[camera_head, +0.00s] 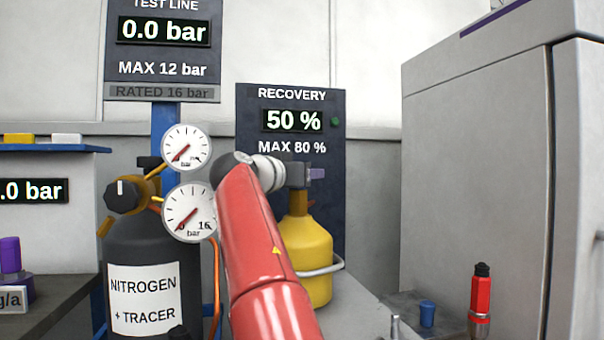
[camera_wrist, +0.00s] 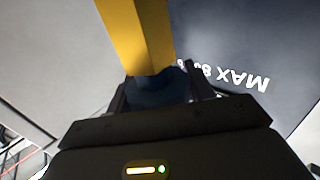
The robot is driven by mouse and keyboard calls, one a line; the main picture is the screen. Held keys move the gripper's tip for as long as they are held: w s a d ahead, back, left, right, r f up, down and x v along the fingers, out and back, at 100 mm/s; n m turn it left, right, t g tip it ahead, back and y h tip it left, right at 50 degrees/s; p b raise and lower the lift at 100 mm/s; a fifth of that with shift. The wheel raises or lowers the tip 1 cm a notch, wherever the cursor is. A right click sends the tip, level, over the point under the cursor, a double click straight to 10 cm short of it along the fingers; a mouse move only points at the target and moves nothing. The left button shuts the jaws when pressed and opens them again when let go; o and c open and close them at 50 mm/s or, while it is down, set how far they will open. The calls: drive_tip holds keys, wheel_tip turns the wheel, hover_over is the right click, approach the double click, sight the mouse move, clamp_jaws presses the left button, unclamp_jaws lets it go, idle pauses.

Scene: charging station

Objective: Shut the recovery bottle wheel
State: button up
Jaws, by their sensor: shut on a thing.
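The yellow recovery bottle (camera_head: 312,250) stands upright below the recovery panel, partly hidden by my red arm. My gripper (camera_head: 303,173) is at the top of the bottle, above its neck, and mostly covers the wheel there. In the wrist view, my gripper (camera_wrist: 157,92) is shut on a dark part (camera_wrist: 155,86), which looks like the wheel. A yellow post runs up from it to the top edge of that view. The wheel's turn position cannot be told.
The recovery panel (camera_head: 290,100) behind reads 50 %, MAX 80 %. The nitrogen bottle (camera_head: 145,262) with two gauges stands left of my arm. A grey cabinet (camera_head: 475,180) stands on the right. A red tool (camera_head: 480,295) and a blue cap (camera_head: 427,313) are front right.

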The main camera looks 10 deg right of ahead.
drive_tip(key=o, duration=1)
drive_tip(key=b+v, duration=0.2)
drive_tip(key=v, duration=0.5)
drive_tip(key=shift+s+a+b, duration=0.25)
drive_tip(key=shift+a+b, duration=0.05)
